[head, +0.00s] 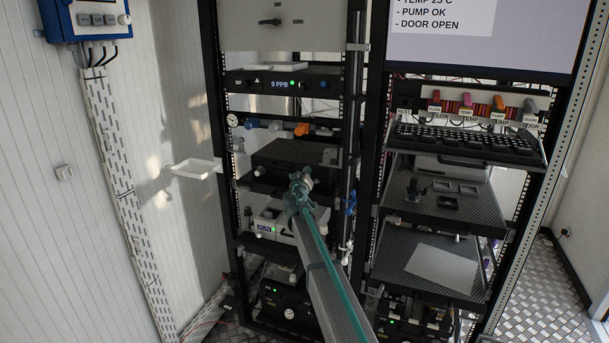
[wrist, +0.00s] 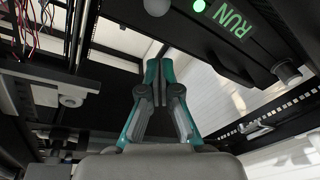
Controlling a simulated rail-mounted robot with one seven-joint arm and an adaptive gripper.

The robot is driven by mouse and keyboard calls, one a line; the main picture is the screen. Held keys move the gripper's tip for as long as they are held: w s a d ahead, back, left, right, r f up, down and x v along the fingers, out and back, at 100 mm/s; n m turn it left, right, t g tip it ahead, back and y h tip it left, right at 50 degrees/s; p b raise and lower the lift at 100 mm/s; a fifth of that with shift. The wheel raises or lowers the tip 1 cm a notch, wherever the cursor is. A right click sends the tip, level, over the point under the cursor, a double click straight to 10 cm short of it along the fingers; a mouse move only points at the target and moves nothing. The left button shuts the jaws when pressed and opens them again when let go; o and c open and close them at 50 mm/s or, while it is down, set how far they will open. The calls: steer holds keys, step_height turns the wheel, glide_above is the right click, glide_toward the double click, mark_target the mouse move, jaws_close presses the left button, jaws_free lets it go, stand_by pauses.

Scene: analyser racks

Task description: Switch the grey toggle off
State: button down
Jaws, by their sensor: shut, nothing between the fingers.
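The grey toggle (head: 530,105) sits at the right end of a row of coloured toggles on the upper part of the right rack, above a label that seems to read DOOR. It looks raised like the others, but it is small. The wrist view does not show it. My gripper (head: 299,182) is in front of the left rack, well left of and below the toggle. In the wrist view my gripper (wrist: 160,66) has its fingers together with nothing between them.
A red toggle (head: 435,98), a pink toggle (head: 467,99) and an orange toggle (head: 499,103) stand left of the grey one. A black keyboard (head: 465,140) lies below them. A RUN unit (wrist: 232,22) with a green light is near my fingers. The screen (head: 480,45) reads DOOR OPEN.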

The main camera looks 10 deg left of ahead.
mark_target(317, 181)
steer(key=shift+w+d+f+p, duration=0.55)
steer(key=shift+w+f+p, duration=0.15)
steer(key=shift+w, duration=0.1)
steer(key=shift+s+d+f, duration=0.2)
steer(key=shift+d+f, duration=0.3)
steer(key=shift+f, duration=0.35)
steer(key=shift+f+b, duration=0.2)
steer(key=shift+b, duration=0.35)
steer(key=shift+f+b, duration=0.15)
steer(key=shift+b, duration=1)
steer(key=shift+s+t+b, duration=0.1)
steer(key=shift+t+b, duration=0.2)
steer(key=shift+b, duration=0.2)
steer(key=t+b, duration=0.1)
steer(key=b, duration=0.9)
steer(key=shift+s+f, duration=0.1)
steer(key=shift+f, duration=0.05)
